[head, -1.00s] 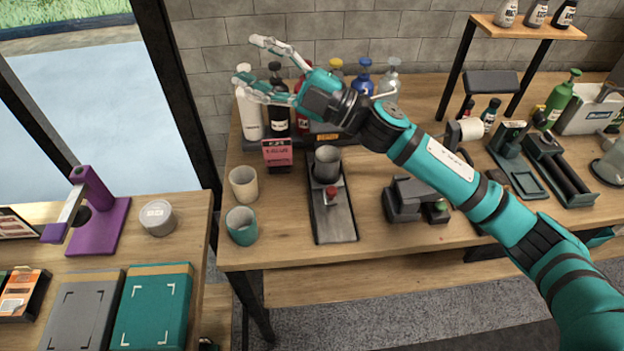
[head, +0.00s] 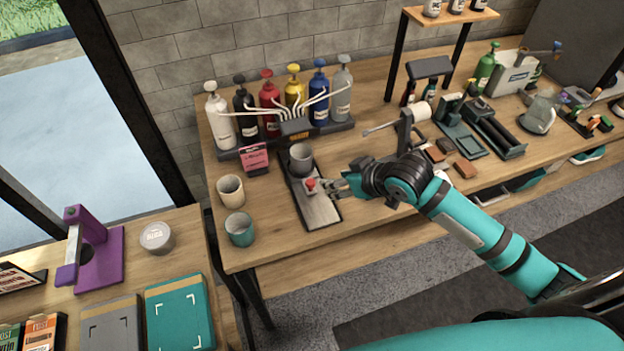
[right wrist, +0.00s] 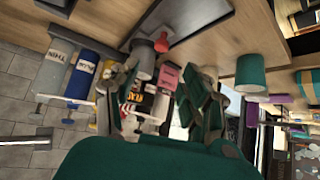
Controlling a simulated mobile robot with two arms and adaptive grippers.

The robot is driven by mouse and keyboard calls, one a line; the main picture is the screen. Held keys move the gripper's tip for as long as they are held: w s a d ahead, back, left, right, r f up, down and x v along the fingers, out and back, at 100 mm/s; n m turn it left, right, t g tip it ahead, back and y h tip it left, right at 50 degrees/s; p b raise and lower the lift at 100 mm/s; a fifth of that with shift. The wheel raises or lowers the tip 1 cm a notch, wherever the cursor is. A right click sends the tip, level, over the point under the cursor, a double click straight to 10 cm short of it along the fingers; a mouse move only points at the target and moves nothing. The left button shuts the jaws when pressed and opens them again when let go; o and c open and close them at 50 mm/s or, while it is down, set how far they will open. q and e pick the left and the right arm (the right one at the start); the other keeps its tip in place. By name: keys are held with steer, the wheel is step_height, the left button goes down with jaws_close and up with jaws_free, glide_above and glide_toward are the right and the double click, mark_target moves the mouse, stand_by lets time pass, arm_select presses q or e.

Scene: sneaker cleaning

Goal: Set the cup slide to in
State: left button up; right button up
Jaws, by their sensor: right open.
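The cup slide is a dark narrow track with a pale metal plate (head: 316,212) on the table. A red knob (head: 310,184) stands on it, and a grey cup (head: 301,158) stands just behind the knob, towards the dispenser. My right gripper (head: 336,188) is low, just right of the red knob. In the right wrist view, the open fingers of my right gripper (right wrist: 166,98) are spread and hold nothing. The red knob (right wrist: 162,43) and grey cup (right wrist: 143,60) show beyond them. I cannot tell whether a finger touches the knob. My left gripper is not in view.
A dispenser with several coloured pump bottles (head: 269,108) and a black nozzle block (head: 295,127) stands behind the slide. The table front is clear.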

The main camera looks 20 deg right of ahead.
mark_target(311, 182)
steer(key=p+x, duration=0.1)
steer(key=x, duration=1.1)
steer(key=shift+w+a+f, duration=0.15)
steer(key=shift+w+a, duration=0.05)
jaws_close()
